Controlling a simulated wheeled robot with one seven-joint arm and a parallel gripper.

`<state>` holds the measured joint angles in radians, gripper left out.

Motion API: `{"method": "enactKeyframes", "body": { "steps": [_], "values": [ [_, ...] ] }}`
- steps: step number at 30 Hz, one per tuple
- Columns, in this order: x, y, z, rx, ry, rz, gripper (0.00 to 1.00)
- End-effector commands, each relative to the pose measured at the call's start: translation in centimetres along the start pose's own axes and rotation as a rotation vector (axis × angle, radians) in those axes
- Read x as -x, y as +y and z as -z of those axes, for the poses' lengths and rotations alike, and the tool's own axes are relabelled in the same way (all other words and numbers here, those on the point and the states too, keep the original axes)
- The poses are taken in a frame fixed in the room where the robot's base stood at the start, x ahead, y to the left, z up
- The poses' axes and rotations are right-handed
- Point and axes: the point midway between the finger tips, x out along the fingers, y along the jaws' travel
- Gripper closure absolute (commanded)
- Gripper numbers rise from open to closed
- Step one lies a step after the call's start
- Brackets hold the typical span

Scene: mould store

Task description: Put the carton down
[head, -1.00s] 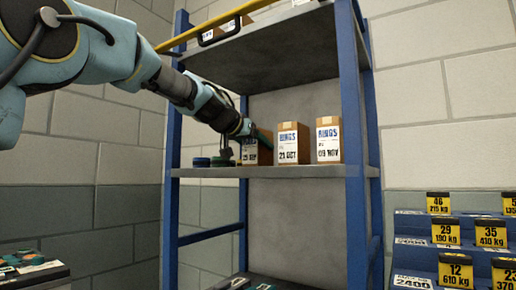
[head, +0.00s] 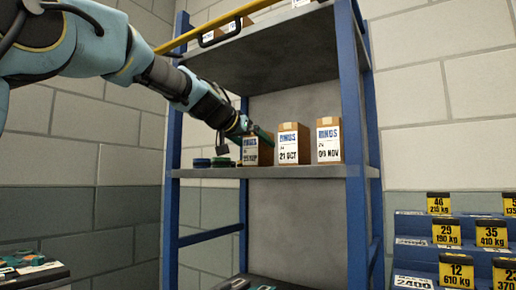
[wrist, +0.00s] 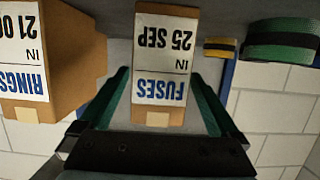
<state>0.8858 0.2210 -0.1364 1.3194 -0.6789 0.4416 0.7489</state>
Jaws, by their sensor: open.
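The carton (head: 258,154), brown with a white label, stands upright at the left of the row on the blue rack's middle shelf (head: 270,172). In the wrist view, which looks upside down, this carton (wrist: 162,70) reads FUSES, 25 SEP. My gripper (head: 256,133) is at its upper part in the head view. In the wrist view my gripper (wrist: 162,85) has its two green fingers apart, one on each side of the carton, with gaps visible. The carton's rear is hidden.
A RINGS carton (head: 290,144), dated 21 OCT, stands close on the right, and another carton (head: 328,141), dated 09 NOV, beyond it. Green and dark round stacks (head: 221,162) sit on the left. A rack upright (head: 354,150) and an upper shelf (head: 270,50) bound the space.

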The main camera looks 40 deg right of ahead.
Motion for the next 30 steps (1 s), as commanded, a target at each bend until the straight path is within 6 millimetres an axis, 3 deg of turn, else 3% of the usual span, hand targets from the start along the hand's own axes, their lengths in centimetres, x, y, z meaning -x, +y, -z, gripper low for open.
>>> {"method": "enactKeyframes", "body": {
  "steps": [9, 15, 30],
  "values": [
    [6.8, 0.0, -0.2, -0.002, 0.003, 0.003, 0.03],
    [9.5, 0.0, -0.1, 0.000, 0.001, 0.000, 0.03],
    [10.3, 0.0, -0.1, 0.000, 0.000, 0.000, 0.03]
  ]
}}
